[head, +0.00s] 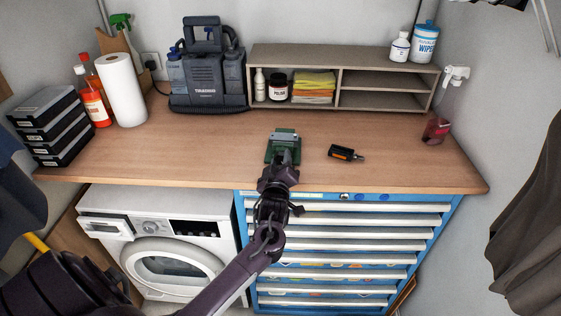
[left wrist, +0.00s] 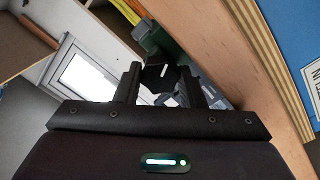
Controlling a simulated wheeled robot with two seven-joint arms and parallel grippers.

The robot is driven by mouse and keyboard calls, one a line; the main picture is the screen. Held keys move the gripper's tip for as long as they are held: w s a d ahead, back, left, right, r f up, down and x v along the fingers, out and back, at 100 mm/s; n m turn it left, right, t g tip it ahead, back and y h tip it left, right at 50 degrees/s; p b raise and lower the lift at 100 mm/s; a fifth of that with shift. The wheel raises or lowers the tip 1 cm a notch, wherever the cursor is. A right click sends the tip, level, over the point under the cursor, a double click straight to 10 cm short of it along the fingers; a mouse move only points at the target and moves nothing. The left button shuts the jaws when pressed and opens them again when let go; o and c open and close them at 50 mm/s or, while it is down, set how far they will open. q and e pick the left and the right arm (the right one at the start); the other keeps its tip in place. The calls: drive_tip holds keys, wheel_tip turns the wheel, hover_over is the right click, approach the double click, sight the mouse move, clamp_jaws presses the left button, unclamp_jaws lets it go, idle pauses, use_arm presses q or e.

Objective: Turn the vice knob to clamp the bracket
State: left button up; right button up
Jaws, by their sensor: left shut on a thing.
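The green vice (head: 272,154) stands near the front edge of the workbench. It also shows in the left wrist view (left wrist: 178,52), beyond my fingers. A grey piece, apparently the bracket (head: 285,135), sits at the top of the vice; I cannot tell how tightly it is held. My left gripper (head: 283,166) is at the front side of the vice. In the left wrist view its fingers (left wrist: 160,88) are shut on a small dark piece, the vice knob (left wrist: 156,72). The fingers partly hide the knob. My right gripper is not in view.
A black and orange tool (head: 345,152) lies right of the vice. A wooden shelf (head: 340,85) and a dark machine (head: 208,85) stand at the back. Black cases (head: 55,130), bottles and a paper roll (head: 122,90) are at left. A red jar (head: 436,130) stands at right.

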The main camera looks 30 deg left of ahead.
use_arm(q)
drive_tip(key=m+p, duration=0.1)
drive_tip(key=m, duration=0.4)
drive_tip(key=m+p, duration=0.1)
drive_tip(key=m, duration=0.4)
drive_tip(key=shift+p, duration=0.3)
drive_tip(key=m+p, duration=0.2)
drive_tip(key=m, duration=0.3)
drive_tip(key=shift+m, duration=0.4)
drive_tip(key=m+p, duration=0.1)
drive_tip(key=m, duration=0.3)
drive_tip(key=shift+m, duration=0.3)
drive_tip(key=m, duration=0.3)
drive_tip(key=shift+m+p, duration=0.3)
drive_tip(key=shift+p, duration=0.05)
drive_tip(key=m, duration=0.5)
drive_tip(key=shift+f, duration=0.1)
drive_tip(key=m, duration=0.4)
drive_tip(key=shift+m, duration=2.4)
